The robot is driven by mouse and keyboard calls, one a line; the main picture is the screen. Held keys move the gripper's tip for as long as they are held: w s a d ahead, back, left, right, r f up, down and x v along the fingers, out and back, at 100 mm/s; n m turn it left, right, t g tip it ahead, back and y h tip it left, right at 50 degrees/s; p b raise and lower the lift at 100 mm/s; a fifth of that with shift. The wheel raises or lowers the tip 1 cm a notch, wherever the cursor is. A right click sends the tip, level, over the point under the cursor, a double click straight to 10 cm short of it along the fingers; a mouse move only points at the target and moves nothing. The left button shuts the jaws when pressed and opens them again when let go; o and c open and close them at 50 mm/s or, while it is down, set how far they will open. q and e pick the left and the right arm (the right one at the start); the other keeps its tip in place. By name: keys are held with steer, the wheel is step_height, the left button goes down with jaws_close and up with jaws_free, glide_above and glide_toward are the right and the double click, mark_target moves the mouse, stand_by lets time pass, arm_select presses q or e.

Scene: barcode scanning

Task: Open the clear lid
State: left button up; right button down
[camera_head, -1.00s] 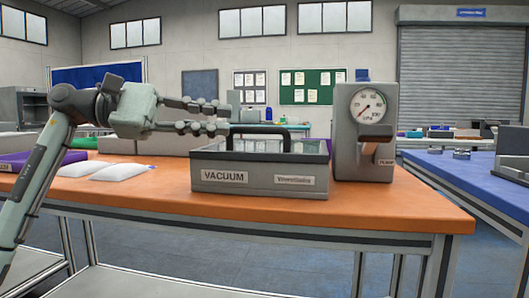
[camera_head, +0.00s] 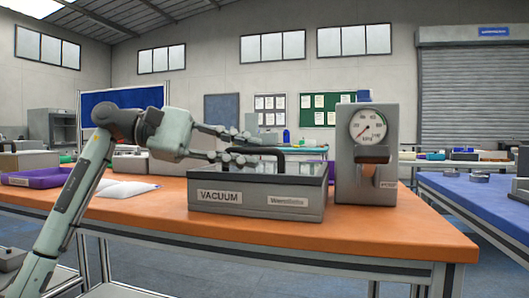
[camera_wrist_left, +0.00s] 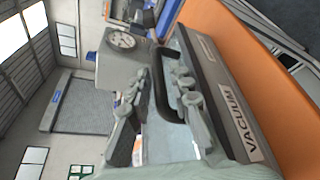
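The grey vacuum box (camera_head: 257,208), labelled VACUUM, stands on the orange bench. Its clear lid (camera_head: 290,169) is down and carries a black arched handle (camera_head: 298,152). My left gripper (camera_head: 255,150) is open, with its two fingers spread at the left part of the handle. In the left wrist view, the handle (camera_wrist_left: 163,95) shows between the open fingers (camera_wrist_left: 157,77), and the clear lid (camera_wrist_left: 168,140) lies beyond them. I cannot tell whether a finger touches the handle. My right gripper is not in view.
A grey gauge unit (camera_head: 367,185) with a round dial stands close to the box's right side. White pouches (camera_head: 127,189) and a purple tray (camera_head: 45,178) lie on the orange bench (camera_head: 420,235) at the left. A blue table (camera_head: 470,195) stands to the right.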

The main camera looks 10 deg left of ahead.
arm_select(q)
steer(key=shift+w+d+f, duration=0.15)
steer(key=shift+w+d, duration=0.05)
steer(key=shift+d, duration=0.45)
steer(key=shift+a, duration=0.1)
jaws_close()
